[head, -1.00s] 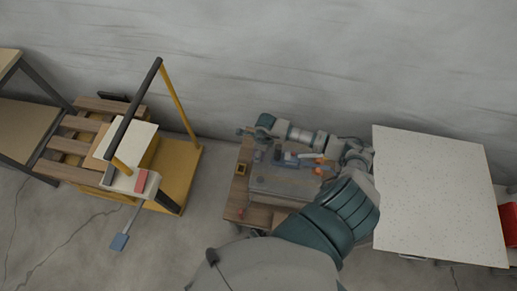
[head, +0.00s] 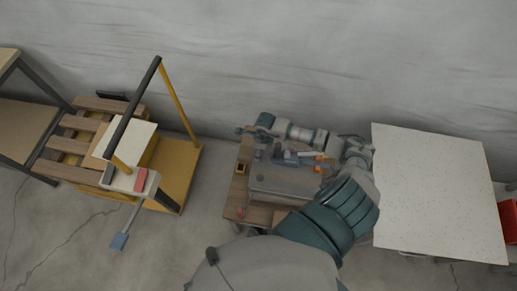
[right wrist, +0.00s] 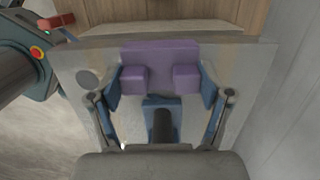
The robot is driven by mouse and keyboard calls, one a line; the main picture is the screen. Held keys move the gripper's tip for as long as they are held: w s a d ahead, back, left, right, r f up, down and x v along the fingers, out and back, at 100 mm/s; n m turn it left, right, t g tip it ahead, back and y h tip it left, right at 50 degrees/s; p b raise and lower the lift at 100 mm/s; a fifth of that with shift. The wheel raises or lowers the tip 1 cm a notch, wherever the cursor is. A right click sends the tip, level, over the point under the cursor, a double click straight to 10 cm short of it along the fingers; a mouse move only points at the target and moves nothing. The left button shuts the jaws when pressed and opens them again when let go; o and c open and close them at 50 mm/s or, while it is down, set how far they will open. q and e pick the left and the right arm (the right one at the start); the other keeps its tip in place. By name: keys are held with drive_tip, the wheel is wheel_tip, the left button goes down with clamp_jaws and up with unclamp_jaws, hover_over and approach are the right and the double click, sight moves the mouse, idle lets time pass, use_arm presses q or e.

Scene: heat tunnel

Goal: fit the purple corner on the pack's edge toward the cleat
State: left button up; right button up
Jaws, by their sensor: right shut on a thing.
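The purple corner (right wrist: 160,60) sits between the blue fingertips of my right gripper (right wrist: 160,88), which is shut on it. In the right wrist view it lies over the far edge of a flat grey surface, apparently the pack (right wrist: 245,75). I cannot tell whether it touches that edge or is seated. In the head view the grey pack (head: 285,182) lies on a wooden table, and my right gripper (head: 285,156) is over its far side. The purple corner is too small to make out there. I cannot pick out the cleat. My left gripper is not in view.
A teal and grey arm (head: 300,133) stretches along the table's back, close to my gripper. The wooden table (head: 235,200) has a small dark-and-yellow square part on its left. A speckled white table (head: 435,190) stands right. A yellow cart (head: 178,175) stands left, with clear floor between.

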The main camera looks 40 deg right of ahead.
idle(0.6)
drive_tip(key=shift+f, duration=0.1)
drive_tip(key=shift+f+b, duration=1.1)
drive_tip(key=shift+f, duration=0.3)
drive_tip(key=o, duration=1.1)
drive_tip(key=shift+r, duration=0.1)
drive_tip(key=r, duration=0.8)
drive_tip(key=s+d+r, duration=0.1)
drive_tip(key=r, duration=0.2)
drive_tip(key=shift+r, duration=0.4)
